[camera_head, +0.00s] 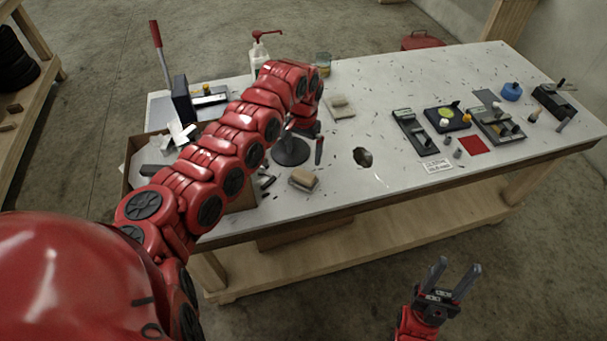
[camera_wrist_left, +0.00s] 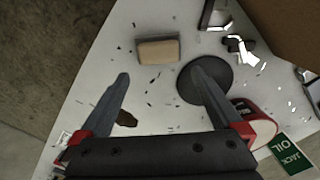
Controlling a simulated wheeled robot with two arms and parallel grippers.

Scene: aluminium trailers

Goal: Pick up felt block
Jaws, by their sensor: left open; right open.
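A small tan block with a darker side (camera_head: 303,180), which looks like the felt block, lies on the white table near its front edge. It also shows in the left wrist view (camera_wrist_left: 158,50), just past the fingertips and between their lines. My left gripper (camera_head: 304,144) is above the table, behind the block in the head view, partly hidden by its own arm. In the wrist view its fingers (camera_wrist_left: 157,75) are spread and empty, apart from the block. My right gripper (camera_head: 457,266) is open and empty, in front of the table and away from the block.
A round dark disc (camera_head: 290,151) stands close behind the block. A cardboard box (camera_head: 135,160) is at the left. A pad with a small beige block (camera_head: 340,106) lies farther back. A dark hole or patch (camera_head: 362,157) is to the right. Tools (camera_head: 497,124) sit at the right.

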